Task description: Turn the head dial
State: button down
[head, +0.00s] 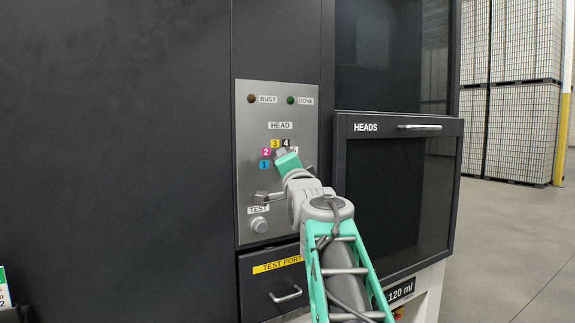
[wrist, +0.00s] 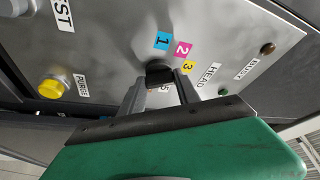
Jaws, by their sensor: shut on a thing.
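The head dial is a small black knob (wrist: 159,73) on the grey metal panel (head: 245,130), seen in the wrist view between my fingertips. My gripper (wrist: 161,80) is shut on the dial, one finger on each side. In the head view my gripper (head: 282,155) covers the dial. Number labels ring the dial: blue 1 (head: 265,165), magenta 2 (head: 266,152), yellow 3 (head: 275,143) and black 4 (head: 286,143). A white label is partly hidden by my gripper. The way the dial points cannot be made out.
The BUSY lamp (head: 252,98) looks dark brown and the DONE lamp (head: 291,100) green. A TEST knob (head: 259,226) sits lower on the panel, and a yellow PURGE button (wrist: 51,88) shows in the wrist view. The HEADS cabinet door (head: 400,200) juts out at right.

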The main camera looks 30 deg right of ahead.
jog(key=shift+m+g, duration=0.3)
jog(key=shift+m, duration=0.6)
jog(key=c, duration=0.9)
grip_release()
jog(key=b+v, duration=0.3)
jog(key=v, duration=0.5)
jog(key=shift+w+a, duration=0.1)
